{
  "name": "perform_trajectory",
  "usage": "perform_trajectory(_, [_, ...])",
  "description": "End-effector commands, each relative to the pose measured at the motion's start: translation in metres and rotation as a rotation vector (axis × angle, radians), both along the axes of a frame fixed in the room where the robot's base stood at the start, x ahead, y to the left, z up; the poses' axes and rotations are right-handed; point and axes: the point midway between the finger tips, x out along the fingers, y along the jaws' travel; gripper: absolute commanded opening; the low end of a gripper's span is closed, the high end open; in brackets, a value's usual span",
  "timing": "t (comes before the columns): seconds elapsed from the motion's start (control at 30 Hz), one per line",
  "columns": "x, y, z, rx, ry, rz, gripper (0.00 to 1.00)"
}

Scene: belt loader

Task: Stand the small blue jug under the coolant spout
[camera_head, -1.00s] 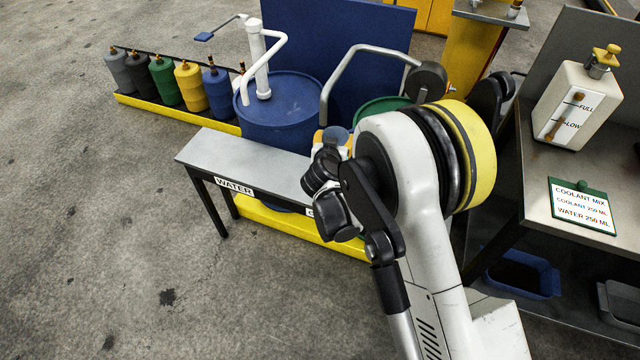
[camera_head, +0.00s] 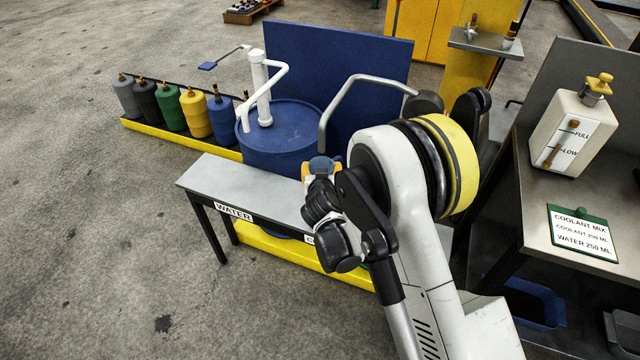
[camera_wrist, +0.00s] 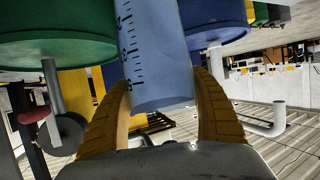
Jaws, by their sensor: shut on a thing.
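The small blue jug (camera_wrist: 155,60) is translucent with dark graduation marks, held between the yellow fingers of my gripper (camera_wrist: 160,110) in the wrist view. In the head view only its top (camera_head: 322,165) shows above my gripper (camera_head: 318,180), the rest being hidden by the wrist. The grey coolant spout (camera_head: 323,125) arches down from the right, its lower end in line with the jug's top. I cannot tell the depth between them. The jug is over the bench (camera_head: 245,185); whether it touches the bench is hidden. The green drum (camera_wrist: 50,35) shows in the wrist view.
A blue drum (camera_head: 280,145) with a white water pipe (camera_head: 275,65) stands behind the bench. The bench's left half is bare, labelled WATER (camera_head: 233,211). Colored containers (camera_head: 195,112) line a yellow tray at left. A table at right holds a white tank (camera_head: 570,125).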

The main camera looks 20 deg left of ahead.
Motion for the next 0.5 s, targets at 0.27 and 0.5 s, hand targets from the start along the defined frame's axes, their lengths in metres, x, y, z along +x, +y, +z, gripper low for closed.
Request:
perform_trajectory(0.27, [0.0, 0.0, -0.037, 0.0, 0.0, 0.0, 0.26])
perform_trajectory(0.5, [0.0, 0.0, -0.035, 0.0, 0.0, 0.0, 0.26])
